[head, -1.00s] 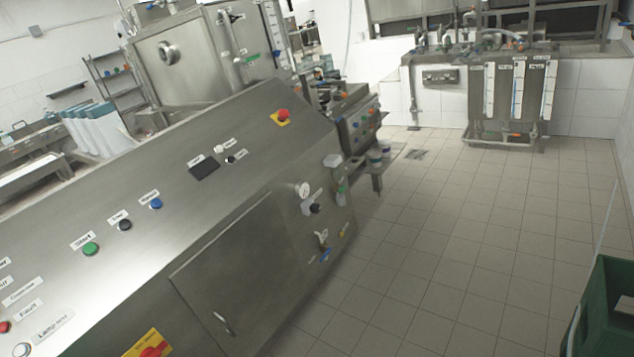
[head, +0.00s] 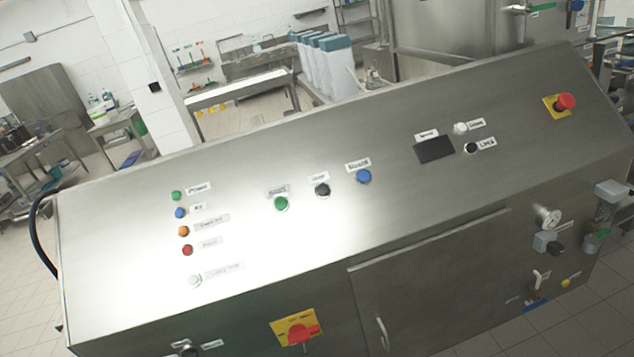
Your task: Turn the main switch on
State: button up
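The main switch (head: 303,333) is a red rotary handle on a yellow plate, low on the front face of the steel control cabinet (head: 110,250), at the bottom middle of the head view. Its lower part is close to the picture's bottom edge, and I cannot read its position. The sloped top panel carries a column of small lamps at left: green, blue, orange, red and white. A green button (head: 281,203), a black button (head: 322,190) and a blue button (head: 363,176) sit in the middle. My gripper is not in view.
A red emergency button (head: 565,102) on a yellow plate is at the panel's far right. A cabinet door (head: 430,285) is right of the switch. A gauge (head: 548,217) and valves are at the right end. A black cable (head: 38,235) hangs at the left end. Tiled floor shows at left.

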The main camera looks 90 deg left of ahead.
aim_at(299, 333)
jog(key=u, duration=0.75)
jog(key=i, duration=0.1)
jog(key=u, duration=1.6)
jog(key=k, duration=0.75)
jog(key=z, duration=0.1)
jog(key=i, duration=0.5)
jog(key=z, duration=0.15)
